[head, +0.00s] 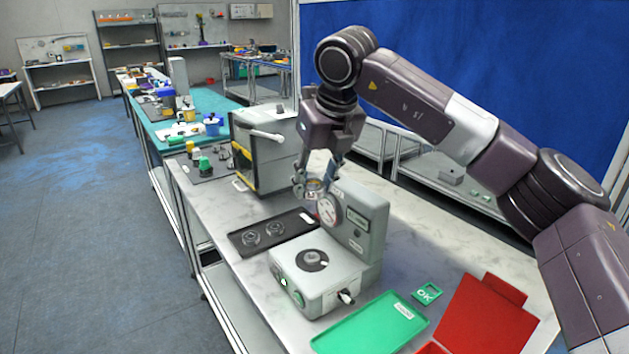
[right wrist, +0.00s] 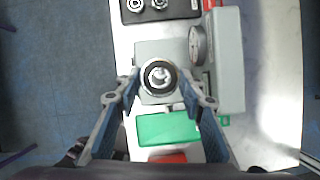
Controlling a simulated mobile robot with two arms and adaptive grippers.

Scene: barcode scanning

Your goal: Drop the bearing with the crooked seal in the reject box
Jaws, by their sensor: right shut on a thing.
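My right gripper (head: 318,190) is shut on a bearing (head: 315,184), held in the air beside the grey gauge unit. In the right wrist view the bearing (right wrist: 160,76), a dark ring with a bright centre, sits between the fingertips of my right gripper (right wrist: 160,82). Its seal is too small to judge. A red box (head: 485,318) stands at the lower right, partly cut off by the picture edge. Two other bearings (head: 251,238) (head: 275,229) lie in the black tray (head: 293,219). My left gripper is not in view.
The grey tester (head: 318,271) with its upright dial unit (head: 362,216) stands close under the right gripper. A green tray (head: 372,325) and a green OK card (head: 427,292) lie between it and the red box. A grey machine (head: 270,160) stands behind.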

